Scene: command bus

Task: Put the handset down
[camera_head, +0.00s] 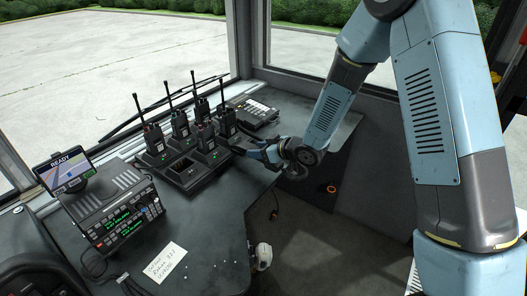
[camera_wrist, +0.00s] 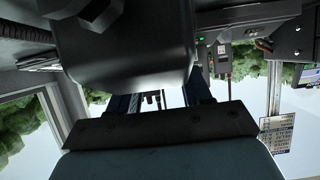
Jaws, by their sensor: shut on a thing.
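My gripper (camera_head: 252,149) is low over the right part of the dark desk, just right of the radio charger. It is shut on a dark thing, which I take to be the handset. In the wrist view a large, smooth black body (camera_wrist: 125,50) fills the top middle, close to the lens, across the fingers of my gripper (camera_wrist: 160,98). Its shape and far end are hidden or cut off. In the head view it hardly stands out from the dark desk, and I cannot tell whether it touches the surface.
The charger (camera_head: 183,180) holds several upright radios with antennas; its front left slot looks empty. A keypad phone unit (camera_head: 255,112) stands behind my gripper. A radio console (camera_head: 118,212), a small screen (camera_head: 64,170) and a paper note (camera_head: 164,262) are at left. Bare desk lies before the charger.

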